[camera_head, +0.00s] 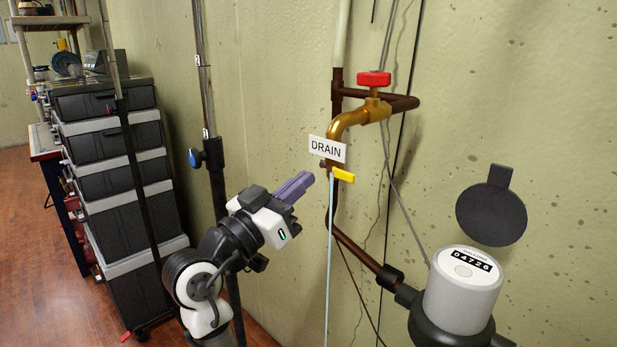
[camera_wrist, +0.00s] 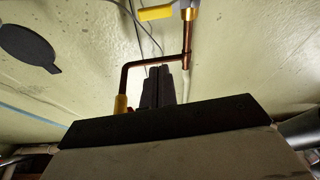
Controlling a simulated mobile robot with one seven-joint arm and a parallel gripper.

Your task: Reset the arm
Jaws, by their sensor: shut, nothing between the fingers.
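My gripper (camera_head: 306,181) is in the middle of the head view, at the end of my white and black arm. Its purple-grey fingers are shut with nothing between them and point up and right toward the pipework. The fingertips are apart in the picture from the small yellow lever (camera_head: 343,175) under the DRAIN tag (camera_head: 327,149). In the wrist view, the closed dark fingers (camera_wrist: 157,80) stand in front of a bent copper pipe (camera_wrist: 135,64). The gripper's dark body hides much of the lower part of that view.
A brass valve with a red handle (camera_head: 374,79) is on the wall pipe. A water meter (camera_head: 463,289) stands at lower right beside its round dark lid (camera_head: 491,214). A black stand pole (camera_head: 215,180) is behind my arm. Stacked dark drawers (camera_head: 122,150) stand left; wooden floor (camera_head: 40,250) shows there.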

